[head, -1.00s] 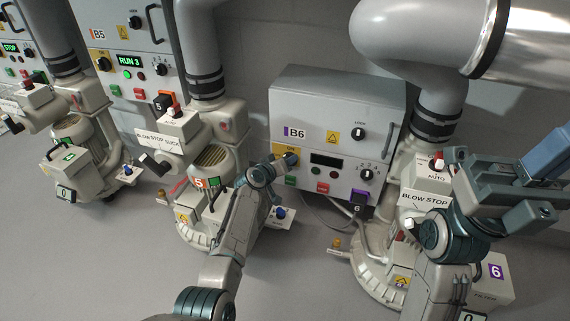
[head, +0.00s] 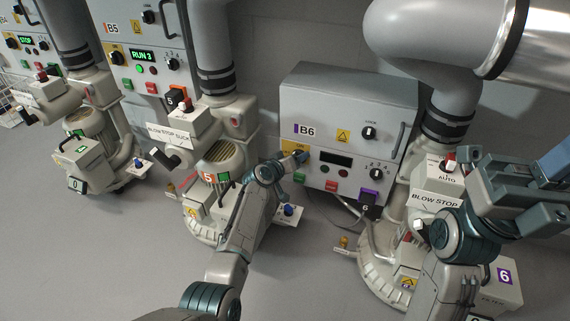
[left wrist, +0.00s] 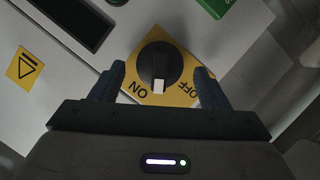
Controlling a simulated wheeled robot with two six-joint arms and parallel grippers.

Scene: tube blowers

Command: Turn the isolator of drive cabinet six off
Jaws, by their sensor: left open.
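Cabinet B6 (head: 345,105) is a grey box on the wall in the head view. Its isolator is a black rotary knob (left wrist: 158,62) on a yellow plate (left wrist: 187,62) marked ON and OFF, seen from close in the left wrist view. The knob's white pointer lies between the two words. My left gripper (left wrist: 160,88) is open, with one finger on each side of the knob; I cannot tell whether they touch it. In the head view my left gripper (head: 293,162) largely hides the isolator. My right gripper (head: 520,190) is at the right; its jaws are unclear.
B6 also carries a dark display (head: 336,159), a selector (head: 376,172) and a green button (head: 299,177). A blower marked BLOW STOP (head: 432,199) stands to the right. Blower 5 (head: 222,155) and cabinet B5 (head: 140,60) are at the left.

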